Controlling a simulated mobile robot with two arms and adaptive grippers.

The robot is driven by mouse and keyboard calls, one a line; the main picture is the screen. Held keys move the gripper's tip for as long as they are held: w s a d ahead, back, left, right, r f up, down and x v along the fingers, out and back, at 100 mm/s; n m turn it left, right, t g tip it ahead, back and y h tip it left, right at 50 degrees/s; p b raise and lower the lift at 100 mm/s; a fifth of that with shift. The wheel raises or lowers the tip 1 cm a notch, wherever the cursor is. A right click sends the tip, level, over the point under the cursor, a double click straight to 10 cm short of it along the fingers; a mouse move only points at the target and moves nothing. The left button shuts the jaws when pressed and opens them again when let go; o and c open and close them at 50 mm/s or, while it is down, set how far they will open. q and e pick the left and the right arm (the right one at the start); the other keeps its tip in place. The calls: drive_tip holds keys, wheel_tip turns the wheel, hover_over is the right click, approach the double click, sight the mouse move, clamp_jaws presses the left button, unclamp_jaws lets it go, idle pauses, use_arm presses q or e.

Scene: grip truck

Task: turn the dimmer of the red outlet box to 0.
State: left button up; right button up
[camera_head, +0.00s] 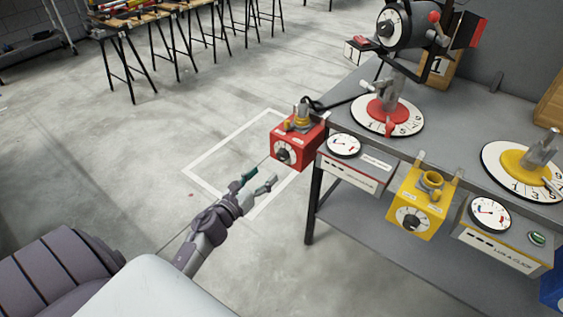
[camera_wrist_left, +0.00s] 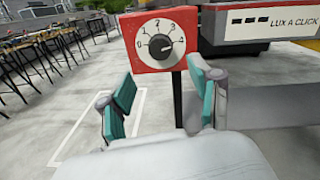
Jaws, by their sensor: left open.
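The red outlet box (camera_head: 308,139) hangs at the left front corner of the grey workbench. Its dimmer is a black knob (camera_head: 283,154) on a round white dial. In the left wrist view the red box (camera_wrist_left: 140,65) is straight ahead, with its dial numbered 0 to 4 and the black knob (camera_wrist_left: 163,47) at its centre. The knob seems to point to the right, near the 4. My left gripper (camera_head: 256,181) is open and empty, its green-padded fingers in front of and below the box, apart from it. My right gripper is not in view.
A lamp (camera_head: 403,25) stands on the bench (camera_head: 440,140).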

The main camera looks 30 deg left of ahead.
sight(281, 158)
use_arm(q)
drive_tip(key=w, duration=0.7)
drive_tip(key=shift+w+d, duration=0.15)
drive_tip(key=shift+w, duration=0.55)
drive_tip(key=c, duration=1.1)
drive_tip(key=shift+c, duration=0.2)
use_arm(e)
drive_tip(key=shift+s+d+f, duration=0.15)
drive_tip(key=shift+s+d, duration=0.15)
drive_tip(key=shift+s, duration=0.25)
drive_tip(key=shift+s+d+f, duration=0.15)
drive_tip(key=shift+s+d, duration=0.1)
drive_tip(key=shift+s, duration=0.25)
